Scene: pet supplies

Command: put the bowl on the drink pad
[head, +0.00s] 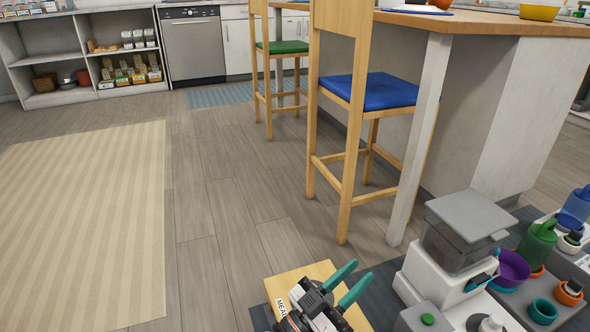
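My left gripper (361,271) is at the bottom centre, with two teal fingers spread apart and nothing visible between them. It is above a tan pad (292,280) with partly hidden lettering that seems to read "MEAL". No pad marked for drink can be made out. Several bowl-like things stand at the lower right: a purple one (514,266) beside a white dispenser, and a teal one (543,309) on a grey surface. I cannot tell which is the task's bowl. My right gripper is not in view.
The white dispenser with a grey lid (470,214) stands right of my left gripper. A green can (537,242) and a blue can (575,206) are at the right edge. A blue-seated stool (368,92) stands by the island. The wooden floor (225,215) at left centre is clear.

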